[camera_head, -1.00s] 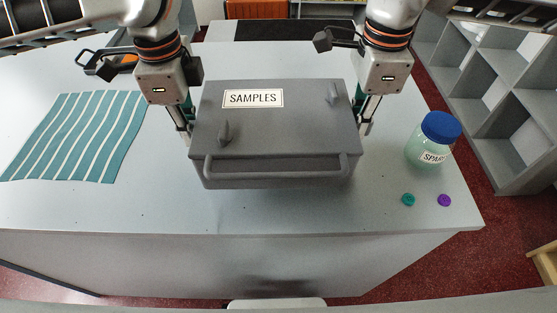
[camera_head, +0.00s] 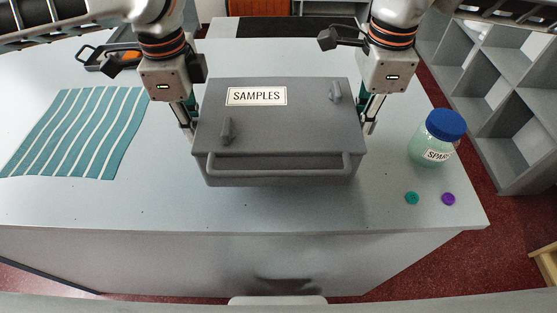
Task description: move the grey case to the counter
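The grey case (camera_head: 300,130) has a "SAMPLES" label, two raised latches on its lid and a bar handle along its near side. It is over the middle of the counter (camera_head: 150,205); I cannot tell whether its underside touches the surface. My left gripper (camera_head: 191,128) is at the case's left side and my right gripper (camera_head: 369,125) is at its right side. The case hides part of the fingers of both grippers, so I cannot see whether they are closed on anything.
Grey shelving (camera_head: 500,100) is beyond the right edge.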

